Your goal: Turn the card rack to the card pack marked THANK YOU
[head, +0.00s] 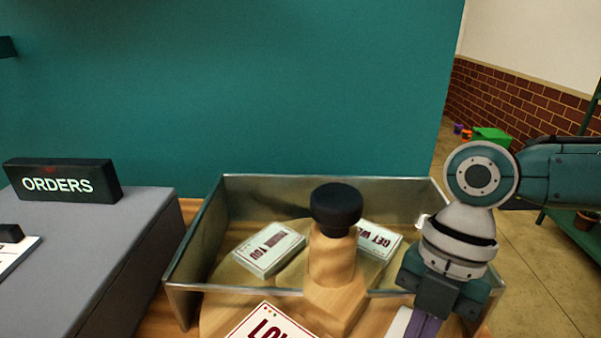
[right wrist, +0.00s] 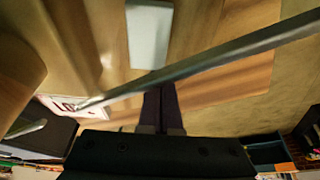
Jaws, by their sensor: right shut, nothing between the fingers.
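The card rack is a round wooden turntable (head: 222,313) with a wooden post (head: 331,262) and a black knob (head: 336,205). The GET WELL pack (head: 377,241) is at the back right, partly behind the post. A pack beginning LO (head: 268,325) is at the front, cut off by the frame; it also shows in the right wrist view (right wrist: 68,106). A pale pack (head: 399,323) lies beside my right gripper (head: 424,325). In the right wrist view its dark fingers (right wrist: 161,100) are shut and empty. My left gripper is out of view.
A metal-walled frame (head: 200,240) surrounds the back of the rack; its thin rail crosses the right wrist view (right wrist: 215,55). A grey counter (head: 110,230) with an ORDERS sign (head: 62,181) stands at left. A teal wall (head: 230,80) is behind.

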